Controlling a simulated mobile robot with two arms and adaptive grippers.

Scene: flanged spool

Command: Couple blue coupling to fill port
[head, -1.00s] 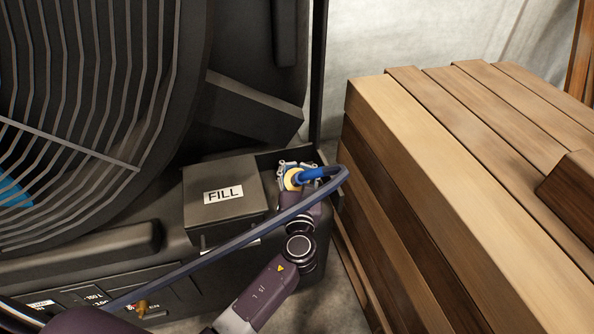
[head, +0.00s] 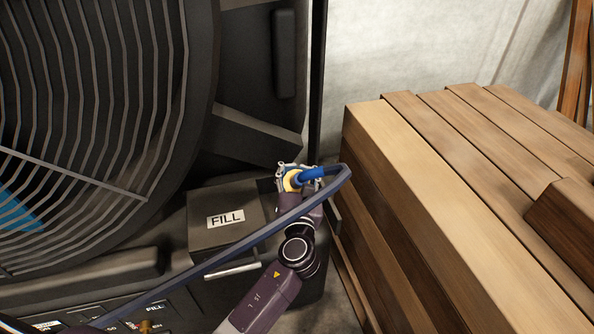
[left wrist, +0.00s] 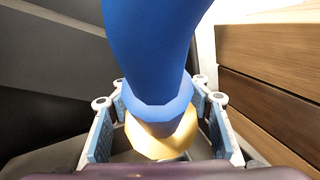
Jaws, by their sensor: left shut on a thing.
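The blue coupling (head: 311,174) is on the end of a dark hose (head: 262,233), with a yellow ring (head: 291,181) at its front end. My left gripper (head: 293,174) is shut on the coupling near this ring. In the left wrist view the blue coupling (left wrist: 155,50) and its yellow ring (left wrist: 160,143) stand between the two fingers. A dark box labelled FILL (head: 226,219) is left of my gripper. The fill port itself cannot be made out. My right gripper is not in view.
A large black fan grille (head: 80,120) fills the upper left. A stack of wooden beams (head: 440,170) stands close on the right. A black upright post (head: 318,90) rises behind my gripper. The hose crosses in front of the FILL box.

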